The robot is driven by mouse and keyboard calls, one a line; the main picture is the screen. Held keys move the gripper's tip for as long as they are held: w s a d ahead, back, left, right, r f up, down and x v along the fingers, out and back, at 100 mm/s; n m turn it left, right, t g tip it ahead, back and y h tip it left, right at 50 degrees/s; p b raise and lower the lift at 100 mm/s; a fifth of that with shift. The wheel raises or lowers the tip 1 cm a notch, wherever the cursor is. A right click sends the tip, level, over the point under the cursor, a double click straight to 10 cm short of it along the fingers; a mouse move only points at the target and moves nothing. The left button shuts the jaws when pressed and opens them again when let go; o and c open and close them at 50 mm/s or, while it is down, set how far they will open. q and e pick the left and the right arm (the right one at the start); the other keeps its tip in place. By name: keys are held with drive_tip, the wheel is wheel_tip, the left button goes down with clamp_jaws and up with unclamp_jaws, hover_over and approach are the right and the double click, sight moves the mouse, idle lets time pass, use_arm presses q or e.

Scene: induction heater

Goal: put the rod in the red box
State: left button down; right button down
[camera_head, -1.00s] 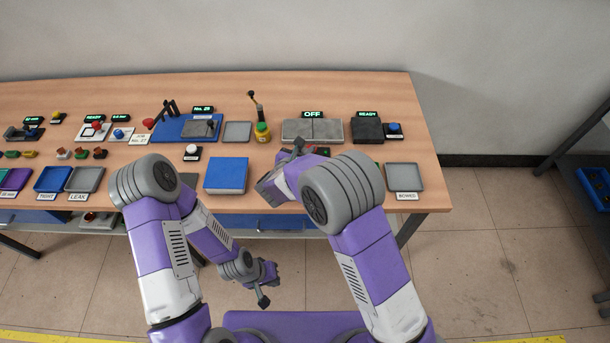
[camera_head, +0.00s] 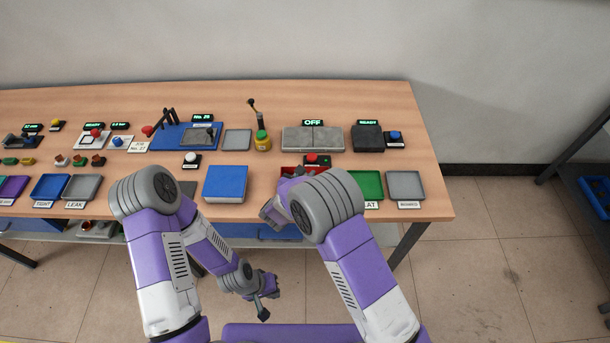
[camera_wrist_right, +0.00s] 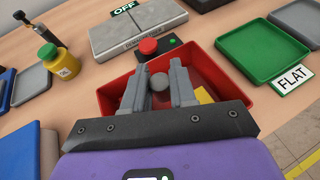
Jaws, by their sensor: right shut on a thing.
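The red box (camera_wrist_right: 222,110) lies below my right gripper (camera_wrist_right: 158,88) in the right wrist view. That gripper is shut on the rod (camera_wrist_right: 158,81), whose grey rounded end shows between the fingers. The fingers and rod are over the box; how high the rod is above its floor I cannot tell. In the head view only part of the red box (camera_head: 288,170) shows, since my right arm covers its front. My left gripper (camera_head: 267,298) hangs low in front of the table, away from everything; its jaws are too small to read.
A red button (camera_wrist_right: 148,46) stands just behind the box. A green tray (camera_head: 368,184) and a grey tray (camera_head: 405,185) are to its right. A blue block (camera_head: 226,183) is to its left. A grey plate (camera_head: 313,138) marked OFF lies behind.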

drive_tip(key=shift+f+b, duration=0.45)
drive_tip(key=shift+f, duration=0.05)
drive_tip(key=c, duration=0.9)
unclamp_jaws()
drive_tip(key=shift+r, duration=0.15)
